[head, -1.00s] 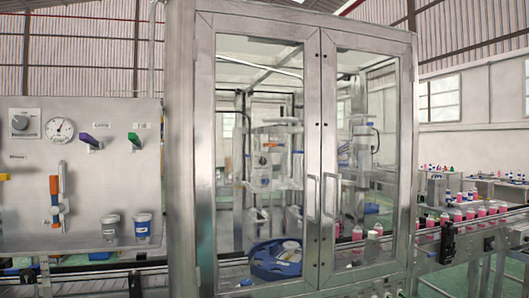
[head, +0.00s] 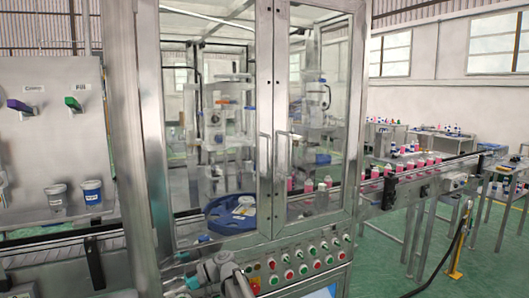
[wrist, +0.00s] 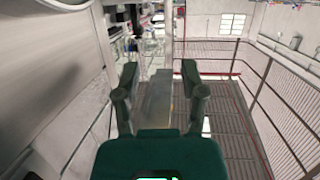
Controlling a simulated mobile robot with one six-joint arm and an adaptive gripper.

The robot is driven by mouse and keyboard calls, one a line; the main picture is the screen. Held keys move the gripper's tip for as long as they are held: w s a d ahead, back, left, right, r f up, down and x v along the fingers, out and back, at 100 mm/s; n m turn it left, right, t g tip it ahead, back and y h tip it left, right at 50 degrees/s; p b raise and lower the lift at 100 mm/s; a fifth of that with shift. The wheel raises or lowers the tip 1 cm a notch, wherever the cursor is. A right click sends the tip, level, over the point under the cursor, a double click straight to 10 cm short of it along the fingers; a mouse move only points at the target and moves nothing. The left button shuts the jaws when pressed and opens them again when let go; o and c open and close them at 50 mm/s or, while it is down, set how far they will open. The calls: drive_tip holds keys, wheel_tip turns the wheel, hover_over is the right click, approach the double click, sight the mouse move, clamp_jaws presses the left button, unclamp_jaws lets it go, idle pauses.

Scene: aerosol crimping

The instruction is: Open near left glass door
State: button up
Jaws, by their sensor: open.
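The left glass door (head: 264,85) of the metal cabinet stands shut in the head view, a clear pane in a steel frame. Its vertical bar handle (head: 264,155) is at its right edge, beside the handle (head: 283,155) of the right glass door (head: 348,90). In the wrist view my gripper (wrist: 160,92) has its two dark fingers apart with nothing held. A pale, partly see-through strip shows beyond the fingers; I cannot tell what it is. Part of my arm shows at the bottom of the head view, below the left door, but the fingertips cannot be made out there.
A button panel (head: 295,265) lies below the doors. A blue round tray (head: 232,215) is inside the cabinet. A conveyor with pink bottles (head: 390,170) runs out to the right. A grey panel with a blue cup (head: 92,191) stands left.

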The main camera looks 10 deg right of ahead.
drive_tip(key=d+r+m+t+h+p, duration=0.1)
drive_tip(key=d+r+m+t+p, duration=0.4)
drive_tip(key=d+r+p, duration=1.1)
drive_tip(key=d+r+m+t+p, duration=0.5)
drive_tip(key=d+r+t+p, duration=0.4)
drive_tip(key=d+r+p, duration=0.6)
drive_tip(key=d+r, duration=0.6)
drive_tip(key=d, duration=0.6)
drive_tip(key=shift+d+r+h+p, duration=0.25)
drive_tip(key=shift+r+h+p, duration=0.15)
drive_tip(key=shift+a, duration=0.1)
hover_over(269, 177)
drive_tip(key=shift+w, duration=0.35)
clamp_jaws()
